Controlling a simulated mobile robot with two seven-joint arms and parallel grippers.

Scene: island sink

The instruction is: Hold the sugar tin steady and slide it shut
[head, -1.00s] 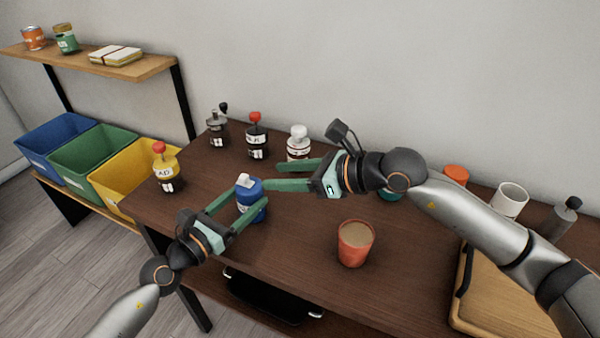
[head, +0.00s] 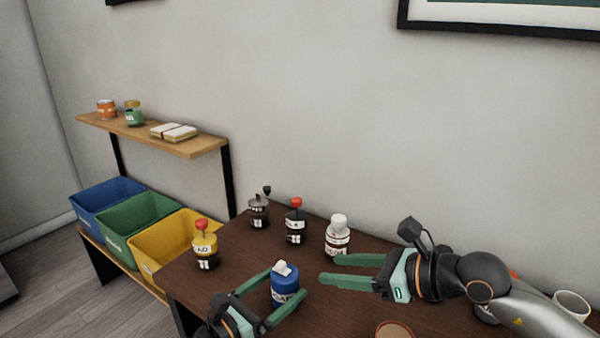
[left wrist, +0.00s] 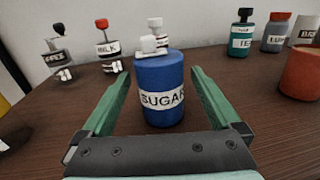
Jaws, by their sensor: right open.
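The blue sugar tin (head: 284,292) stands upright on the dark table, with a white piece (head: 285,268) on its top. In the left wrist view the tin (left wrist: 160,80) shows its SUGAR label. Whether its top is open or shut cannot be told. My left gripper (head: 287,281) is open around the tin, one finger on each side; in the left wrist view gaps show between the fingers and the tin. My right gripper (head: 331,268) is open and empty, to the right of the tin and apart from it.
An orange cup (head: 394,331) is front right. Coloured bins (head: 170,250) stand left of the table.

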